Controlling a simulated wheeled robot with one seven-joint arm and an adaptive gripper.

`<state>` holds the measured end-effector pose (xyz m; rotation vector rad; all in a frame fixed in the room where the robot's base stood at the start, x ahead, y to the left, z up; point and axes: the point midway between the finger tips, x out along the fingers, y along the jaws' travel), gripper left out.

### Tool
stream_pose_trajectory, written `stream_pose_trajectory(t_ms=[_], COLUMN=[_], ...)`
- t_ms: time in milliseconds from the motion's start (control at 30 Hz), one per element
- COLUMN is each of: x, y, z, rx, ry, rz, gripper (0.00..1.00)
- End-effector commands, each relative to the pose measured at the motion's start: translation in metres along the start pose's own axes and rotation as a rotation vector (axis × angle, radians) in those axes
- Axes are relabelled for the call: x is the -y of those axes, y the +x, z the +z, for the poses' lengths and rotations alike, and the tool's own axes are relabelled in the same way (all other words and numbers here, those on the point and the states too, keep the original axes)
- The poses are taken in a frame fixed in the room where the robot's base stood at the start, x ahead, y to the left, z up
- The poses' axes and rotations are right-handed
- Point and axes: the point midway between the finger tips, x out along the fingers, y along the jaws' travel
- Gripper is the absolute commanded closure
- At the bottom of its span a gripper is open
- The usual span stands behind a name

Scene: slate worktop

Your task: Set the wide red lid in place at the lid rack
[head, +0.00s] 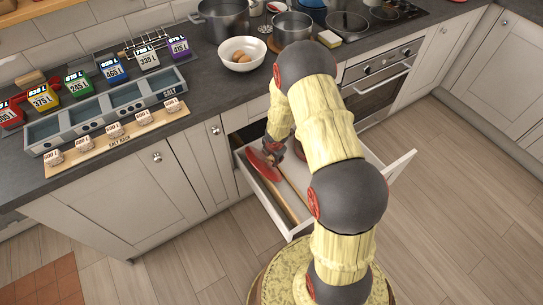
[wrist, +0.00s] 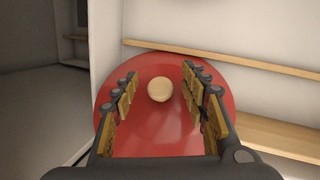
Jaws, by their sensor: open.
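The wide red lid (wrist: 150,128) fills the middle of the wrist view, its face toward the camera. Its round cream knob (wrist: 160,90) shows between the two fingers of my gripper (wrist: 160,78). The fingers are spread, with a gap on both sides of the knob. In the head view the red lid (head: 262,168) shows inside the open drawer, partly hidden by my gripper (head: 272,152) and arm. I cannot tell for certain which thing is the lid rack; a wire rack (head: 145,44) stands against the back wall.
The pulled-out drawer (head: 292,232) has pale walls and wooden strips inside, close around the gripper. On the worktop stand a grey compartment tray (head: 84,129), coloured boxes, a bowl of eggs (head: 241,64) and pots. The floor on the right is clear.

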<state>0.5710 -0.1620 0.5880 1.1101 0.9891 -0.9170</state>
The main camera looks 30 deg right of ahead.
Motion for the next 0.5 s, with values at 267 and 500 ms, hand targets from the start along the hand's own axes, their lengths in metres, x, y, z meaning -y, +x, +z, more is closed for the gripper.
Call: stream_pose_trajectory(t_ms=[267, 500], x=[-0.001, 0.0], y=[-0.01, -0.042], z=[0.0, 0.0], rx=[0.0, 0.0], ry=[-0.001, 0.001], rz=[0.0, 0.0], gripper=[0.55, 0.55])
